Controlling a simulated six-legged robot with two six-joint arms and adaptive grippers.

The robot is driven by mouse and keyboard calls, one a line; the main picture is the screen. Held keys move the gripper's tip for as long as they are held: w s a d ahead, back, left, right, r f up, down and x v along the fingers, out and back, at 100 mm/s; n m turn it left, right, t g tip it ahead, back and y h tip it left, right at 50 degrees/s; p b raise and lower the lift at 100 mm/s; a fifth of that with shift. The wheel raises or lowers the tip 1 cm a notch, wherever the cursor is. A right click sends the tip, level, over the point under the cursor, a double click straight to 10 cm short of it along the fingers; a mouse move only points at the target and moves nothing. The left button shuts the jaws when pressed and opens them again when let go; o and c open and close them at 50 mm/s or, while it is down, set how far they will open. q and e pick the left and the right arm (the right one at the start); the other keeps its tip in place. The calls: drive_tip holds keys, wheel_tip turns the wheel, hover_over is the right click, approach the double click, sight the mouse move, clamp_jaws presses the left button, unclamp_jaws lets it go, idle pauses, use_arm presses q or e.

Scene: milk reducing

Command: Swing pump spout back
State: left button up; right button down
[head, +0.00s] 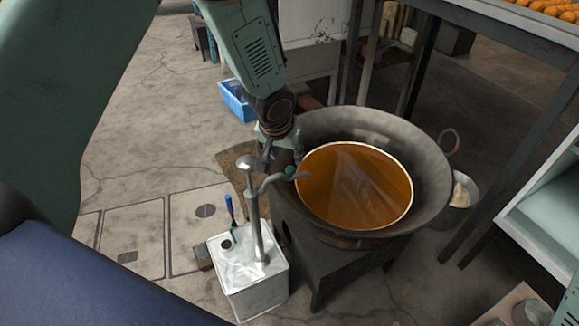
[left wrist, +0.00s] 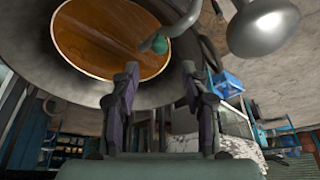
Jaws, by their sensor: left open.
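The pump (head: 254,215) stands upright on a silvery square tin (head: 250,285), with a round knob (head: 245,162) on top. Its thin curved spout (head: 268,182) points right to the wok's left rim and ends in a green tip (head: 291,171). My left gripper (head: 284,158) is just behind the spout, partly hidden by its own arm. In the left wrist view, its two fingers (left wrist: 160,70) are apart, with the green tip (left wrist: 155,44) just beyond them and the knob (left wrist: 265,25) to the right. I cannot tell whether they touch the spout. My right gripper is not in view.
A large dark wok (head: 430,160) holding orange-brown liquid (head: 350,190) sits on a dark stove (head: 335,265). A blue crate (head: 236,100) lies behind on the floor. A metal-legged table (head: 490,130) stands right. Floor at left is mostly clear.

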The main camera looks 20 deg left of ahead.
sight(290, 168)
use_arm(q)
drive_tip(key=b+x, duration=0.1)
drive_tip(key=x, duration=0.6)
drive_tip(key=shift+w+f, duration=0.1)
drive_tip(key=shift+f, duration=0.35)
drive_tip(key=shift+c, duration=0.4)
clamp_jaws()
